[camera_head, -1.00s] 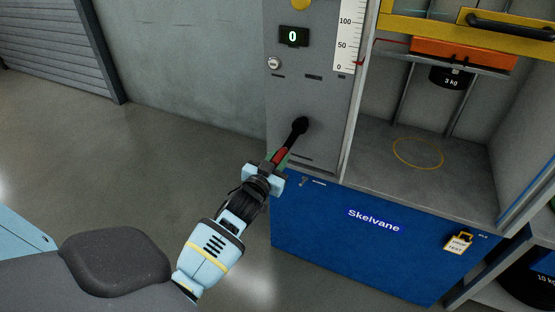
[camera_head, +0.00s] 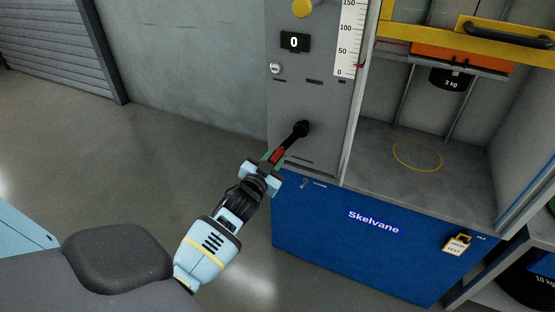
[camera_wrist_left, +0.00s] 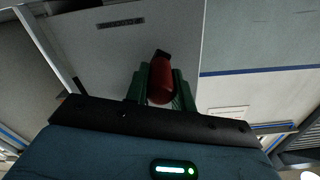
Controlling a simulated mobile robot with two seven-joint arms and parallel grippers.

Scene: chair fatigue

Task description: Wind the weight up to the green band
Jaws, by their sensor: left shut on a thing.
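My left gripper (camera_head: 269,164) is shut on the red handle (camera_head: 278,155) of a black crank (camera_head: 300,130) on the grey front panel of the machine. In the left wrist view the red handle (camera_wrist_left: 161,80) sits between the green fingers of my left gripper (camera_wrist_left: 160,88). The black 3 kg weight (camera_head: 450,79) hangs under an orange plate (camera_head: 462,55) inside the open bay. A white scale (camera_head: 348,40) with marks up to 150 stands beside the bay, with a red pointer (camera_head: 359,67) near its low end. I see no green band on the visible part of the scale.
A small display (camera_head: 295,42) reads 0, with a yellow knob (camera_head: 302,8) above it. A yellow bar with a black handle (camera_head: 510,32) crosses the bay's upper part. A yellow ring (camera_head: 417,156) marks the bay floor.

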